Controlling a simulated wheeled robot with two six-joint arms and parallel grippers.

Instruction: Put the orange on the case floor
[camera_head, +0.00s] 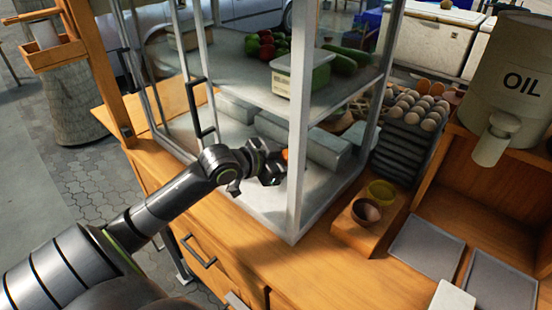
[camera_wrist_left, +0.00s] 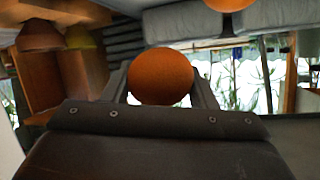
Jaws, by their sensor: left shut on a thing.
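The orange (camera_wrist_left: 161,76) sits between the two fingers of my left gripper (camera_wrist_left: 160,88) in the left wrist view. In the head view my left gripper (camera_head: 278,168) is at the lower level of the metal-framed case (camera_head: 300,110), below its shelf. Only a small part of the orange (camera_head: 286,154) shows there, beyond the fingers. The case floor (camera_head: 318,190) lies below the gripper; the exact gap is hard to tell. Another round orange shape (camera_wrist_left: 230,4) is cut off at the top of the wrist view. My right gripper is not in view.
Long grey blocks (camera_head: 320,148) lie inside the case at the lower level. The shelf (camera_head: 260,88) above holds vegetables and a green-and-white tub (camera_head: 300,72). A metal post stands close to the right of my gripper. Egg trays (camera_head: 405,145) and two bowls (camera_head: 366,212) stand outside, right.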

